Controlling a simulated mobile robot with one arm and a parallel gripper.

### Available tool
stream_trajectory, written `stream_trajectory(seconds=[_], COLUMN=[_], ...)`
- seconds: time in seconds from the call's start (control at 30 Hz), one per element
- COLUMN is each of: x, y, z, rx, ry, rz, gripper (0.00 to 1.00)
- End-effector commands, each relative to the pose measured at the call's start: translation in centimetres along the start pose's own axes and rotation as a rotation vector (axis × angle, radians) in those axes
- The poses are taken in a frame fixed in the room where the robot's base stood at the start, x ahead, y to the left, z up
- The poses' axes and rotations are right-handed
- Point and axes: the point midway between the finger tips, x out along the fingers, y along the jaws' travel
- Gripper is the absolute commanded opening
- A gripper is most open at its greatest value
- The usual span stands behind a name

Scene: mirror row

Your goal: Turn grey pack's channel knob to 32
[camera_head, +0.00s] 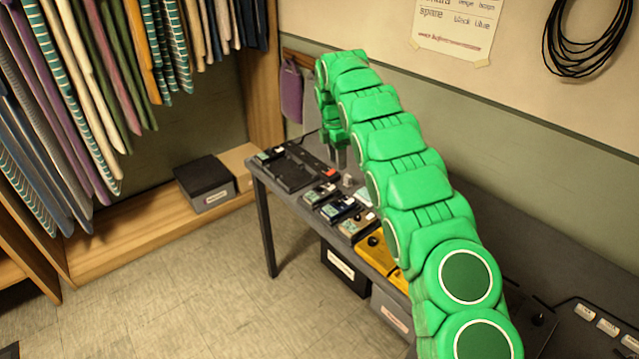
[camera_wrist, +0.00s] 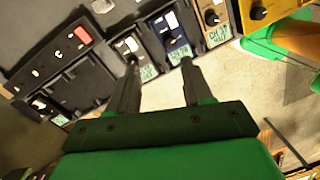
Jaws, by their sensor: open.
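My gripper (camera_wrist: 160,64) is open, its two dark fingers apart and pointing at the row of packs; nothing is between them. In the head view my gripper (camera_head: 338,160) hangs above the far end of the table. A dark grey pack (camera_wrist: 122,50) with a pale green label lies by the left finger, which covers part of it. It also shows in the head view (camera_head: 319,194). Its knob appears to be near the left fingertip, but its setting is too small to read. A dark blue pack (camera_wrist: 168,34) lies beside it, near the right finger.
A black charging tray (camera_head: 290,168) lies at the table's far end. A tan pack (camera_head: 357,224) and yellow packs (camera_head: 377,250) continue the row toward me. A dark box (camera_head: 205,180) stands on the wooden ledge left of the table. Clothes hang at upper left.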

Motion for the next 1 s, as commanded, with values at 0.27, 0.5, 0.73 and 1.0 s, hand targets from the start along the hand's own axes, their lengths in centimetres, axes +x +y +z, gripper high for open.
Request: stream_trajectory(seconds=[0.27,0.5,0.73,1.0], x=[2.7,4.2,4.7,6.0], y=[3.9,5.6,6.0,6.1], z=[-2.2,-3.4,-3.8,-3.9], rx=[-0.227,-0.362,-0.397,-0.397], ry=[0.029,0.050,0.055,0.053], rz=[0.051,0.083,0.092,0.093], gripper=[0.50,0.50,0.50,0.50])
